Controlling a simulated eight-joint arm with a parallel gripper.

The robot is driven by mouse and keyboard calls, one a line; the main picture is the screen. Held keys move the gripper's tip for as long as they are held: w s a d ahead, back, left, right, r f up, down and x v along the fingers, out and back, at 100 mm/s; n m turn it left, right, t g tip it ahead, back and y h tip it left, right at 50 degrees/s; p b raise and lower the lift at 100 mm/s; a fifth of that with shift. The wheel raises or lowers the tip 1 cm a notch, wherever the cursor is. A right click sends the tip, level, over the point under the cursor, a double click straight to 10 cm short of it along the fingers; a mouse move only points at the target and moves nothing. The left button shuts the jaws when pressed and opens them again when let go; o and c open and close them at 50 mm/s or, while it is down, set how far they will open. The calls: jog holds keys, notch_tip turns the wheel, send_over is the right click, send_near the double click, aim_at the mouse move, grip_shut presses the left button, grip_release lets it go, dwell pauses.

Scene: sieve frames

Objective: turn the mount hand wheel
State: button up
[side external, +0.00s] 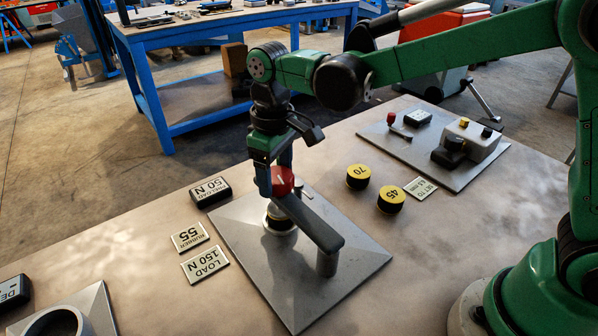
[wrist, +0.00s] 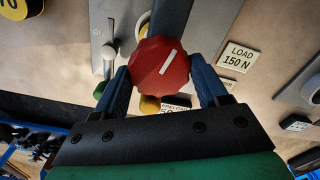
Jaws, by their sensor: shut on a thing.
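The mount hand wheel is a red faceted knob (side external: 282,181) with a white line on its top. It sits on a grey arm (side external: 318,226) that reaches from a post on a grey metal plate (side external: 345,263). In the wrist view the red knob (wrist: 160,65) lies between the two blue fingers, its white line tilted. My gripper (side external: 277,184) points down and is shut on the knob from both sides. A pale round part (side external: 280,222) stands on the plate below the knob, partly hidden by the arm.
Yellow-topped discs marked 70 (side external: 358,172) and 45 (side external: 391,197) stand right of the plate. Left are a dark 50 N block (side external: 210,192) and tags RUBBER 55 (side external: 190,236) and LOAD 150 N (side external: 205,264). A second plate (side external: 405,150) with devices lies behind.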

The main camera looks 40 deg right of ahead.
aim_at(277, 174)
jog(key=shift+m, duration=1.6)
jog(key=o, duration=1.3)
jog(key=shift+c, duration=0.2)
jog(key=shift+r, duration=2.85)
jog(key=s+d+f+m+t, duration=0.1)
jog(key=s+d+t, duration=0.6)
jog(key=s+d, duration=0.2)
jog(key=shift+s+d+f+m, duration=0.3)
jog(key=shift+d+m, duration=0.1)
jog(key=shift+d, duration=0.75)
